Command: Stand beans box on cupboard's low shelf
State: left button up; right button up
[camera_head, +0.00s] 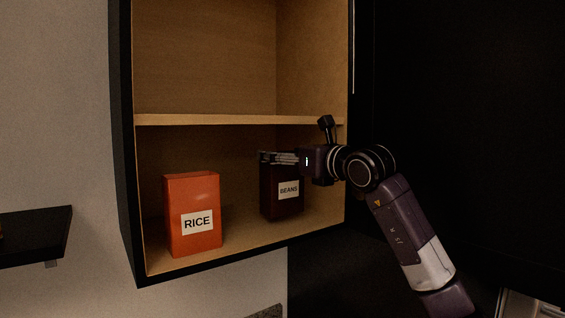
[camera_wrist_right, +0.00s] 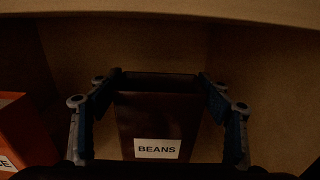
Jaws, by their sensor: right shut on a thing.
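The dark brown beans box (camera_head: 281,203) is upright at the right of the cupboard's low shelf (camera_head: 245,235), with its white BEANS label facing out. Its base looks to be on or very close to the shelf floor. My right gripper (camera_head: 276,157) is shut on the upper part of the beans box. In the right wrist view the box (camera_wrist_right: 158,115) is between the two fingers (camera_wrist_right: 160,92), one on each side. The cupboard (camera_head: 122,150) is open at the front. My left gripper is not in view.
An orange rice box (camera_head: 193,215) stands upright on the low shelf to the left, with a gap between it and the beans box. The middle shelf board (camera_head: 230,120) runs just above my right gripper. The upper compartment looks empty. A dark wall shelf (camera_head: 35,232) is at the far left.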

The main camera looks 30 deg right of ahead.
aim_at(282, 183)
notch_tip(282, 183, down, 2)
jog(key=shift+w+f+p, duration=0.15)
jog(key=shift+f+p, duration=0.05)
jog(key=shift+p, duration=0.6)
jog(key=shift+f, duration=0.1)
jog(key=o, duration=2.1)
jog(key=shift+f, duration=0.1)
